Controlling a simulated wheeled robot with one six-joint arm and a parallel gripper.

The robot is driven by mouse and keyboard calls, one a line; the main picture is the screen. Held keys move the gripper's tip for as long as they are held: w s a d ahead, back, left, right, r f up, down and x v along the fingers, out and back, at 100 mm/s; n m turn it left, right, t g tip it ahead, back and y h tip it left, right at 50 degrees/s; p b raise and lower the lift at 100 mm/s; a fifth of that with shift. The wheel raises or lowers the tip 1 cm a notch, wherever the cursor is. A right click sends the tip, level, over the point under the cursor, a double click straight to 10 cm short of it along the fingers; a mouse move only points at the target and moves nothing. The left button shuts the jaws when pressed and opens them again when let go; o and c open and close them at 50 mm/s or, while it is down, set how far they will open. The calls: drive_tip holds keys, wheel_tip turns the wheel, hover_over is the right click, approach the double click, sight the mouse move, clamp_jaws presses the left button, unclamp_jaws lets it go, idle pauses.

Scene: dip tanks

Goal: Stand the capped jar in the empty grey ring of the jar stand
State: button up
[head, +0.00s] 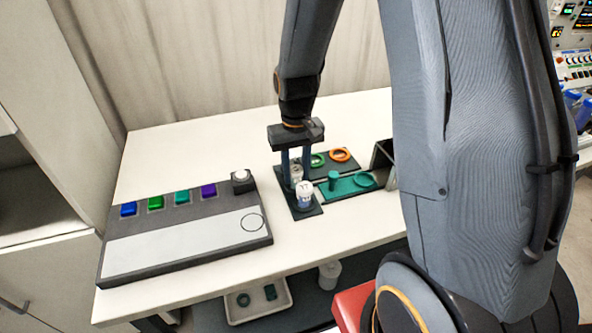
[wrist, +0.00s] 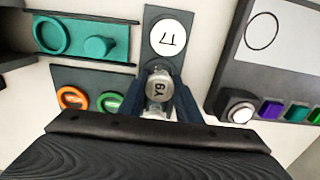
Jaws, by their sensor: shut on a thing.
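My gripper (head: 294,183) points down over the dark jar stand (head: 309,211) and is shut on the capped jar (head: 296,171). In the wrist view the jar's silver cap (wrist: 159,88), marked "Y9", sits between the two fingers. A second jar with a white lid (head: 305,189) stands on the same dark strip, just in front of the held jar; its marked lid also shows in the wrist view (wrist: 171,39). I cannot tell whether the held jar touches the stand.
A dark plate with a green ring (head: 317,160) and an orange ring (head: 339,155) lies behind right. A teal tray (head: 347,187) with a peg and ring lies right. A grey panel (head: 183,232) with coloured buttons lies left. The table's back left is clear.

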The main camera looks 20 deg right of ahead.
sight(296, 170)
drive_tip(key=o, duration=1.1)
drive_tip(key=shift+c, duration=0.2)
wheel_tip(296, 170, up, 12)
drive_tip(key=b, duration=0.3)
drive_tip(key=s+f+t, duration=0.1)
drive_tip(key=s+f, duration=0.5)
drive_tip(key=s, duration=0.6)
drive_tip(key=shift+f, duration=0.25)
drive_tip(key=shift+w, duration=0.1)
